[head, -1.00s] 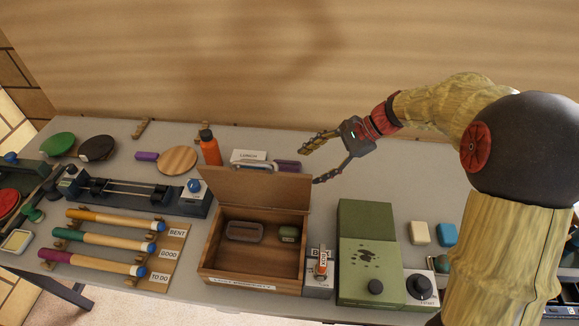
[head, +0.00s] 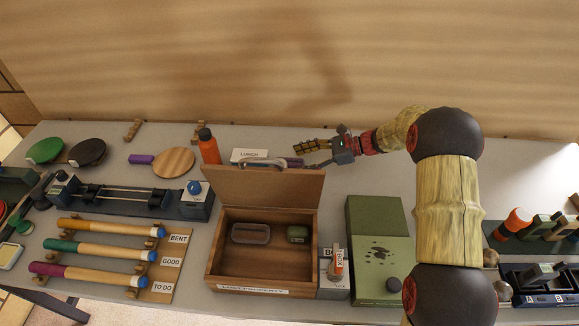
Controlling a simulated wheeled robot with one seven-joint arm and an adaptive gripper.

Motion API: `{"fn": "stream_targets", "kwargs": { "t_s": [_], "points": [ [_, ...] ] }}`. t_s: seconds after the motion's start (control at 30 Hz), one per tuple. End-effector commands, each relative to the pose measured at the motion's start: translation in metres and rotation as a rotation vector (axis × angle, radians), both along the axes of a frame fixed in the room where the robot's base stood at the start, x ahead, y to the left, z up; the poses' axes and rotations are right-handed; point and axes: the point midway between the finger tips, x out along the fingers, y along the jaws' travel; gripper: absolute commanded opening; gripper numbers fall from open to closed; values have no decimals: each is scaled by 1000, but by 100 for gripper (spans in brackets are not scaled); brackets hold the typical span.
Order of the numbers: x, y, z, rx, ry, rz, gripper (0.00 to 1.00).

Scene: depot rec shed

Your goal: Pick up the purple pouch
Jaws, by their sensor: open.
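A small purple item (head: 292,161), which looks like the purple pouch, lies at the back of the bench behind the raised box lid. The lid and my gripper hide part of it. My gripper (head: 302,156) is open and low beside it, pointing left, with its fingers at the item's right end. I cannot tell whether the fingers touch it or reach around it.
The wooden lost property box (head: 213,262) stands in front with its lid (head: 262,193) up. A LUNCH label (head: 250,154) and an orange bottle (head: 209,148) are to the left. A green case (head: 378,235) stands front right. The bench behind it is clear.

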Motion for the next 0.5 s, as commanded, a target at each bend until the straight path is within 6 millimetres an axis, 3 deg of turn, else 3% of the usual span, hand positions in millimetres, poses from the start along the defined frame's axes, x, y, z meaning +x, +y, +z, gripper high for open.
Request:
{"fn": "stream_targets", "kwargs": {
  "t_s": [0.3, 0.5],
  "points": [
    [3, 38, -21, 0, 1, 3, 61],
    [3, 41, -20, -1, -1, 1, 61]
  ]
}}
